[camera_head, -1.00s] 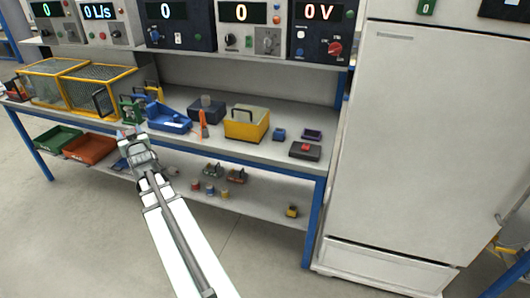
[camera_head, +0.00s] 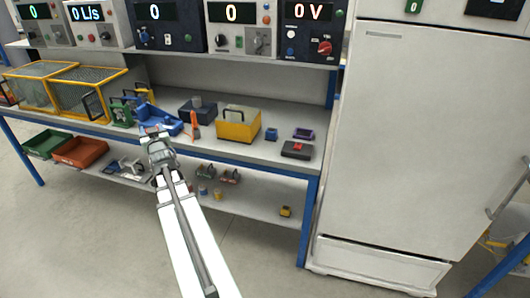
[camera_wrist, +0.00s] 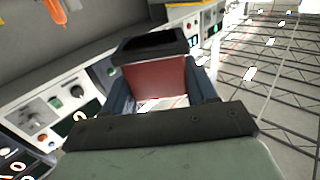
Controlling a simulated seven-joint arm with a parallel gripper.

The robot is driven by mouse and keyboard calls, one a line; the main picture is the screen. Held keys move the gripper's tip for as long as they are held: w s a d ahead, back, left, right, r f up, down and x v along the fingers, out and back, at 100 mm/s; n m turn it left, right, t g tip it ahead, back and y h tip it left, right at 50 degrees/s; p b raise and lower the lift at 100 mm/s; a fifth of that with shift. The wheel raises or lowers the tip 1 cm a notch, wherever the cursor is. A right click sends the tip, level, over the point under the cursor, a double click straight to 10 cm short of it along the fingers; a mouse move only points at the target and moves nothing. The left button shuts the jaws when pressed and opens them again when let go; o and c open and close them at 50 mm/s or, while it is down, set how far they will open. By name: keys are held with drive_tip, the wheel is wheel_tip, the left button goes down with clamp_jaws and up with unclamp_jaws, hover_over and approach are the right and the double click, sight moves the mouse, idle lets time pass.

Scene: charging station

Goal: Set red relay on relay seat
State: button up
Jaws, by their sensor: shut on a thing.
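My gripper (camera_head: 156,132) is held out in front of the bench's left part, close to a blue open tray (camera_head: 169,124). In the wrist view its jaws (camera_wrist: 163,88) are shut on a red block, the red relay (camera_wrist: 158,82), with a finger on each side. The relay's far parts are hidden. In the head view the relay is too small to make out. On the bench's right are a small dark purple frame (camera_head: 304,133), and a dark box with a red top piece (camera_head: 297,149). I cannot tell which is the relay seat.
A yellow-fronted box (camera_head: 238,124), a blue cube (camera_head: 271,134) and an orange upright tool (camera_head: 194,125) stand on the bench. Yellow mesh cages (camera_head: 85,95) are at left. Instruments line the shelf above. A white cabinet (camera_head: 430,140) stands at right.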

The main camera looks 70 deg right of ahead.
drive_tip(key=s+d+f+m+g+h, duration=0.1)
drive_tip(key=s+d+m+g, duration=0.2)
drive_tip(key=s+d, duration=0.5)
drive_tip(key=s+d+f+m+g+h, duration=0.2)
drive_tip(key=s+d+g, duration=0.3)
drive_tip(key=s+d, duration=0.4)
drive_tip(key=s+d+f+m+g+h, duration=0.2)
drive_tip(key=s+d, duration=0.6)
drive_tip(key=s, duration=1)
drive_tip(key=shift+s+d+f+m+g, duration=0.2)
drive_tip(key=shift+d+f+m+g, duration=0.1)
drive_tip(key=shift+m+g, duration=0.9)
drive_tip(key=shift+f, duration=4.75)
drive_tip(key=shift+f, duration=0.2)
drive_tip(key=o, duration=1.2)
drive_tip(key=shift+c, duration=0.2)
